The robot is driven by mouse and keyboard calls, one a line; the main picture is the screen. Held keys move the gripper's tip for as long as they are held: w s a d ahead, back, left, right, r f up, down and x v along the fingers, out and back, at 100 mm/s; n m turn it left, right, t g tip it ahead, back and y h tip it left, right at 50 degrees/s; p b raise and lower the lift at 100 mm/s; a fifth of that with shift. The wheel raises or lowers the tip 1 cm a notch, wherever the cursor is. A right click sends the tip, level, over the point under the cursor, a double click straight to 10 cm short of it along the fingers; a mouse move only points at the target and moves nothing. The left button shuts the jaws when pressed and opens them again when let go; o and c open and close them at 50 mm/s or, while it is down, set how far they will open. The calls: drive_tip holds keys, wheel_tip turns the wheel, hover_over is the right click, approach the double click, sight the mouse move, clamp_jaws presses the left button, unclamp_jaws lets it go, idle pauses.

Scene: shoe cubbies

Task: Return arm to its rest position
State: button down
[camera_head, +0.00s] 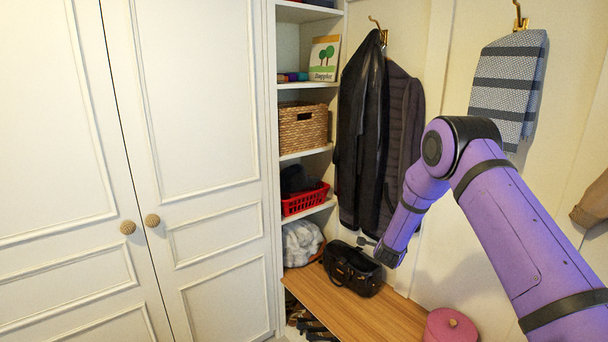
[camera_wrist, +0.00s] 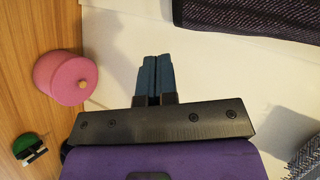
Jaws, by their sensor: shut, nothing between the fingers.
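My purple arm reaches in from the right in the head view and bends at a dark elbow joint, its forearm pointing down and left. My gripper (camera_head: 364,241) is small at the forearm's end, above the black bag on the bench; whether it touches the bag I cannot tell. In the wrist view my gripper (camera_wrist: 156,75) shows its two dark blue-grey fingers side by side, shut and empty, with a pale wall behind them.
A black bag (camera_head: 350,272) and a pink round box (camera_head: 450,328) sit on the wooden bench (camera_head: 330,310). Dark coats (camera_head: 362,130) and a patterned scarf (camera_head: 508,85) hang on the wall. Shelves with a wicker basket (camera_head: 303,128) and red basket (camera_head: 305,200) stand beside white cupboard doors (camera_head: 190,90).

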drive_tip(key=s+a+r+n+y, duration=0.1)
drive_tip(key=s+r+n+y, duration=0.1)
drive_tip(key=r, duration=0.7)
drive_tip(key=s+a+r+n+y, duration=0.1)
drive_tip(key=s+r+n, duration=0.15)
drive_tip(key=r, duration=0.55)
drive_tip(key=s+a+r+n+g+y, duration=0.25)
drive_tip(key=s+r+n, duration=0.35)
drive_tip(key=s+r, duration=0.75)
drive_tip(key=s+d+r+n+g, duration=0.1)
drive_tip(key=s+r+n, duration=0.1)
drive_tip(key=s, duration=1)
drive_tip(key=s+d+r+n+g, duration=0.1)
drive_tip(key=s+r+n, duration=0.2)
drive_tip(key=s, duration=1)
drive_tip(key=s+d+r+n+g, duration=0.2)
drive_tip(key=s+n, duration=0.3)
drive_tip(key=s, duration=0.8)
drive_tip(key=shift+r, duration=0.5)
drive_tip(key=shift+d, duration=0.1)
